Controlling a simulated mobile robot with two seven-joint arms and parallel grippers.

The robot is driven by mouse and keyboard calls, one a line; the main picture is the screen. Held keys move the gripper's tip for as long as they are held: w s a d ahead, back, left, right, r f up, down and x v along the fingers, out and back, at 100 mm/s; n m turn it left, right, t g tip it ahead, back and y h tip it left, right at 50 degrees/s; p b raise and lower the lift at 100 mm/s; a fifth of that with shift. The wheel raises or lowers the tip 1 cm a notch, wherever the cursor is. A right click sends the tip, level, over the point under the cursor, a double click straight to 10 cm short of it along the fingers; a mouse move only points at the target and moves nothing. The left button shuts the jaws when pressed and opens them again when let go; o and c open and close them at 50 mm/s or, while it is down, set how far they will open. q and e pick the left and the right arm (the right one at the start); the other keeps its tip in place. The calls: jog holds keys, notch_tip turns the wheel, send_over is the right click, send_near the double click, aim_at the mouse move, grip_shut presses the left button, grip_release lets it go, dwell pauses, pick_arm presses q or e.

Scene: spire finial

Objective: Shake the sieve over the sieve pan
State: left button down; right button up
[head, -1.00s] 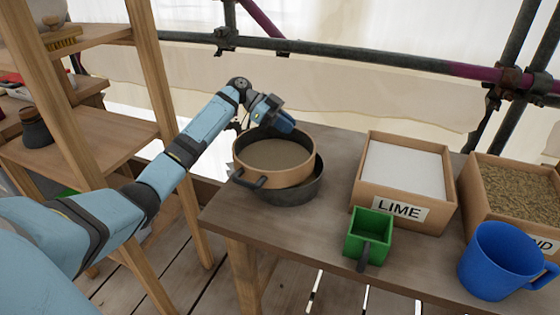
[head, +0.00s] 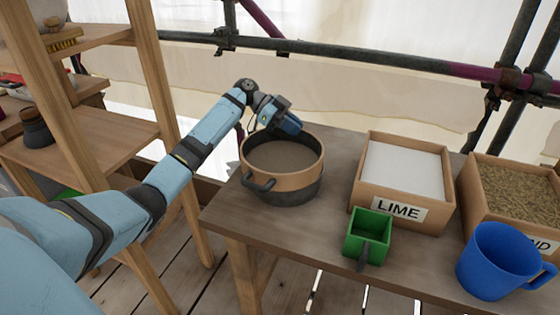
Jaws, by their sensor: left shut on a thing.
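The sieve (head: 306,176), a round tan-rimmed drum with a dark handle at its front left, is over the dark sieve pan (head: 300,194) on the table. Greyish-brown material fills the sieve's inside. The pan's lower wall shows below the sieve, and the pan's inside is hidden. My left gripper (head: 283,128) is at the sieve's back rim, shut on the sieve; its fingertips are mostly hidden. My right gripper is not in view.
A box of white lime (head: 405,170) stands right of the pan, with a box of sand (head: 515,190) beyond it. A green scoop box (head: 368,235) and a blue mug (head: 500,262) stand at the front. Wooden shelves (head: 90,140) rise at the left.

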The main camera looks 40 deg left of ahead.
pick_arm(q)
jog(key=shift+s+a+f, duration=0.1)
jog(key=shift+s+a, duration=0.05)
jog(key=shift+a, duration=0.45)
jog(key=shift+s+a+f, duration=0.1)
jog(key=shift+s+a, duration=0.05)
jog(key=shift+a, duration=0.4)
jog(key=shift+w+d, duration=0.15)
jog(key=shift+d, duration=0.5)
jog(key=shift+w+d, duration=0.15)
jog(key=shift+d, duration=0.45)
jog(key=shift+d, duration=0.1)
